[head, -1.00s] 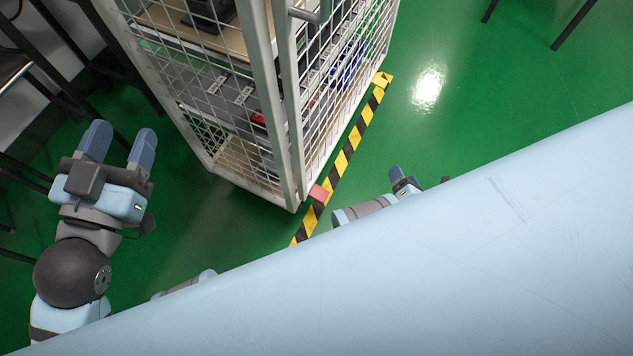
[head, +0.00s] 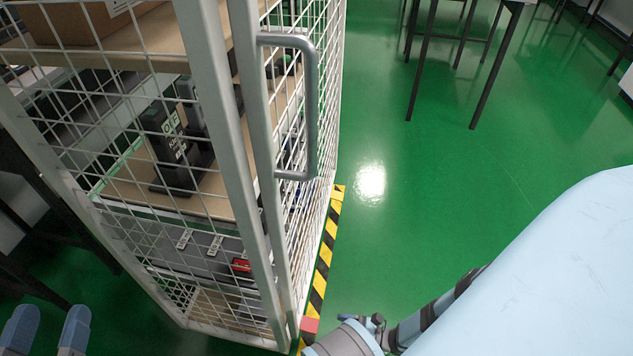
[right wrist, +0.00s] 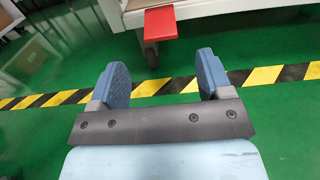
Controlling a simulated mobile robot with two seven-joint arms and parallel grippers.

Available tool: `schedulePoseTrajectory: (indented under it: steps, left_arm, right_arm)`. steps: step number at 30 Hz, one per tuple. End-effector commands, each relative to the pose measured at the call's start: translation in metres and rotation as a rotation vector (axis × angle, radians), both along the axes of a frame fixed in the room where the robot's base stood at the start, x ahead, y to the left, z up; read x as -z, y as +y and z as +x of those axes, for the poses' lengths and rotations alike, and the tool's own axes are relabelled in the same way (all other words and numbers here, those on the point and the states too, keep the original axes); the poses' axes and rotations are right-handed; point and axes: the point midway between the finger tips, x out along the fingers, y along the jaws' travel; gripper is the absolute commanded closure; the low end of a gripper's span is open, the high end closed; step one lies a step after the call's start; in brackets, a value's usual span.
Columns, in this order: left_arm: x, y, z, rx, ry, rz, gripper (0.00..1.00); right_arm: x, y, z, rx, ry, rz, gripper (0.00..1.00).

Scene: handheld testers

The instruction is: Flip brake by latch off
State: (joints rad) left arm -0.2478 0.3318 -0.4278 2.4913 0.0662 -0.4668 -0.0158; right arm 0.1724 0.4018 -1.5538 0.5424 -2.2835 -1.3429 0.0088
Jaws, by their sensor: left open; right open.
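The brake is a flat red pedal (head: 310,325) at the bottom front corner of the wire cage cart (head: 215,120). In the right wrist view the red pedal (right wrist: 160,24) sticks out above a dark caster wheel (right wrist: 151,55). My right gripper (right wrist: 163,62) is open and empty. The pedal shows beyond its fingers, between them and apart from them. In the head view my right arm (head: 365,335) is low, just right of the pedal, and its fingers are not clear there. My left gripper (head: 48,328) is open and empty at the lower left, apart from the cart.
The cart has a vertical grey handle (head: 311,105) and holds several devices behind its mesh. A yellow and black floor stripe (head: 322,265) runs along its right side. Dark table legs (head: 490,65) stand at the back right. Green floor (head: 420,190) between is clear.

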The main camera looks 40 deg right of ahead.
Motion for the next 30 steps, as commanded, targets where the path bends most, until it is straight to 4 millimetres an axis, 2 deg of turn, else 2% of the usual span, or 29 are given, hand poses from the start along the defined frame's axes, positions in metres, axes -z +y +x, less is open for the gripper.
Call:
schedulePoseTrajectory:
  steps: [3, 10, 15, 24, 30]
  left_arm:
    - [0.0, 0.0, 0.0, 0.0, -0.008, 0.004, 0.47]
    - [0.0, 0.001, 0.001, -0.001, -0.024, 0.012, 0.47]
    - [0.0, 0.001, 0.002, -0.001, -0.03, 0.016, 0.47]
    - [0.0, 0.001, 0.002, -0.001, -0.031, 0.018, 0.47]
    - [0.0, 0.001, 0.002, -0.001, -0.032, 0.019, 0.47]
  right_arm:
    - [0.0, 0.018, 0.021, 0.001, -0.002, 0.002, 0.28]
    - [0.001, 0.041, 0.048, 0.001, -0.001, 0.001, 0.28]
    - [0.0, 0.049, 0.056, 0.001, 0.001, 0.0, 0.28]
    - [0.0, 0.049, 0.058, 0.002, 0.001, 0.0, 0.28]
    - [0.0, 0.049, 0.057, 0.002, 0.001, 0.0, 0.74]
